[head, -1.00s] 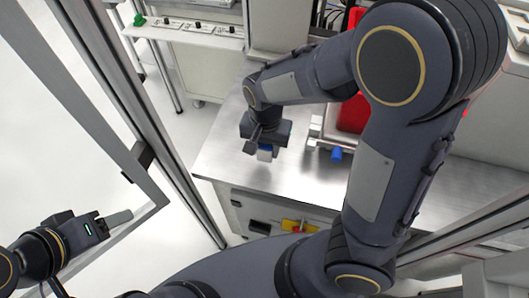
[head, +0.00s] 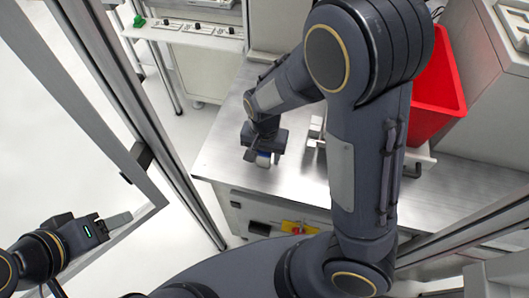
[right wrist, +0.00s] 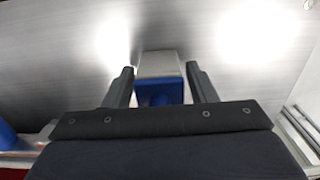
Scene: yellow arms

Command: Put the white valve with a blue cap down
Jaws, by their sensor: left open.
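The white valve with a blue cap (right wrist: 160,66) is between the two fingers of my right gripper (right wrist: 161,84) in the right wrist view. Its pale part faces away from the palm, and its blue part is nearer to it. Narrow gaps seem to show beside it, so I cannot tell whether the fingers grip it. In the head view the valve (head: 264,159) shows below my right gripper (head: 259,156), over the metal table's front left part. I cannot tell if it touches the table. My left gripper (head: 118,221) is open and empty, away from the table.
The metal table (head: 225,150) has clear surface around the valve. A red bin (head: 438,80) stands at the right. A pale fixture (head: 315,130) is partly behind my right arm. Another blue piece (right wrist: 6,136) shows at the left of the wrist view. A metal frame post (head: 165,150) rises left of the table.

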